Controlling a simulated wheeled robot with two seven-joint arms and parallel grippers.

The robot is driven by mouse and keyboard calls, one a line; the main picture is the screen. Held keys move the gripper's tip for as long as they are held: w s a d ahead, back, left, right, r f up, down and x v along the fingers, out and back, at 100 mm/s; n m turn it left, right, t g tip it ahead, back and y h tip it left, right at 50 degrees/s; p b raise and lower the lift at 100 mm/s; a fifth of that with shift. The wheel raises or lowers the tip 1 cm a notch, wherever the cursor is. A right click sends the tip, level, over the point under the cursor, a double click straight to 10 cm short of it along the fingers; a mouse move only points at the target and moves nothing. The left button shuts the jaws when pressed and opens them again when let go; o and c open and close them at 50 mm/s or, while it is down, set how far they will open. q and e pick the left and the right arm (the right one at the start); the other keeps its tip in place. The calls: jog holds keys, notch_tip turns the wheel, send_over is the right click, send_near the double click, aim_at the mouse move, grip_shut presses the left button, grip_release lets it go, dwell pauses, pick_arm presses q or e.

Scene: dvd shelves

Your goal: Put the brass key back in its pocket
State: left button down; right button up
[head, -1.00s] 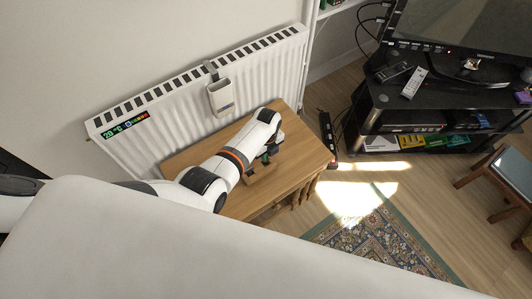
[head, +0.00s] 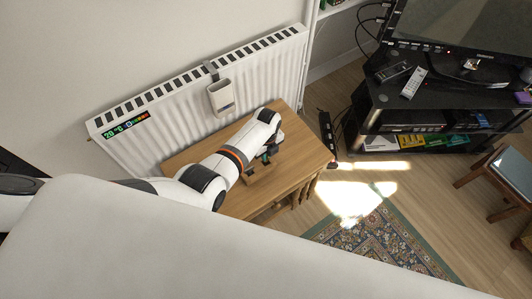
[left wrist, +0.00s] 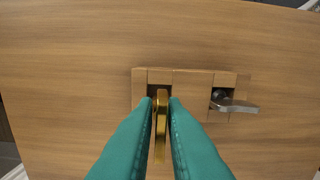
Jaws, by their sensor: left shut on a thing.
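The brass key (left wrist: 161,118) is between the teal fingers of my left gripper (left wrist: 160,103) in the left wrist view. The gripper is shut on it. A wooden block with pockets (left wrist: 190,78) lies on the table just beyond the fingertips. A dark pocket opening shows at the block's left, close to the key's far end; I cannot tell whether the key's tip is inside it. A silver metal piece (left wrist: 238,105) sits at the block's right pocket. In the head view my left gripper (head: 264,158) is low over the table, mostly hidden by its arm. My right gripper is not in view.
The small wooden table (head: 300,150) is largely bare around the block. A white radiator (head: 170,105) with a hanging holder (head: 221,97) stands behind it. A power strip (head: 326,135) and a black TV stand (head: 400,110) are to the right.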

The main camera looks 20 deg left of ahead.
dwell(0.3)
pick_arm(q)
jog(key=shift+f+b, duration=1.35)
jog(key=shift+f, duration=0.4)
jog(key=c, duration=1.4)
grip_release()
jog(key=shift+r, duration=0.1)
notch_tip(320, 180, up, 11)
jog(key=p, duration=0.4)
jog(key=shift+w, duration=0.1)
jog(key=shift+r, duration=0.5)
